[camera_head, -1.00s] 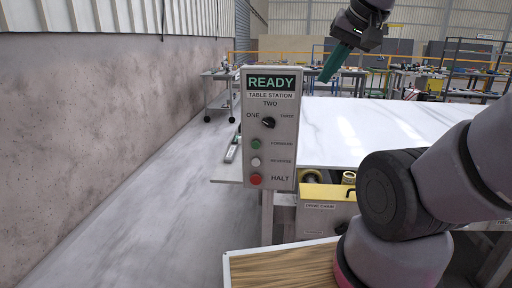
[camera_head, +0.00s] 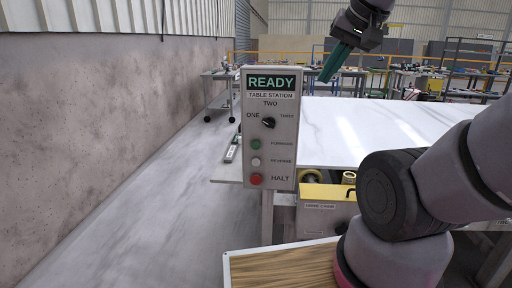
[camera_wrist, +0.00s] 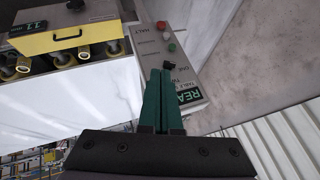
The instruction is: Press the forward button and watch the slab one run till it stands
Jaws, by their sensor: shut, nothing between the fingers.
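The control panel (camera_head: 271,185) stands upright at the slab's near left corner; its sign reads READY. It carries a black selector knob (camera_head: 268,122), the green forward button (camera_head: 256,144), the white reverse button (camera_head: 256,161) and the red halt button (camera_head: 256,180). The white veined slab (camera_head: 400,125) lies flat behind and right of the panel. My gripper (camera_head: 326,79) is shut and empty, above the slab and right of the panel's top.
A yellow-fronted drive chain box (camera_head: 326,192) sits under the slab's near edge. A wooden-topped surface (camera_head: 275,270) is at the bottom. The concrete wall (camera_head: 110,120) stands left, with clear floor (camera_head: 150,200) beside it. Workbenches and railings stand behind.

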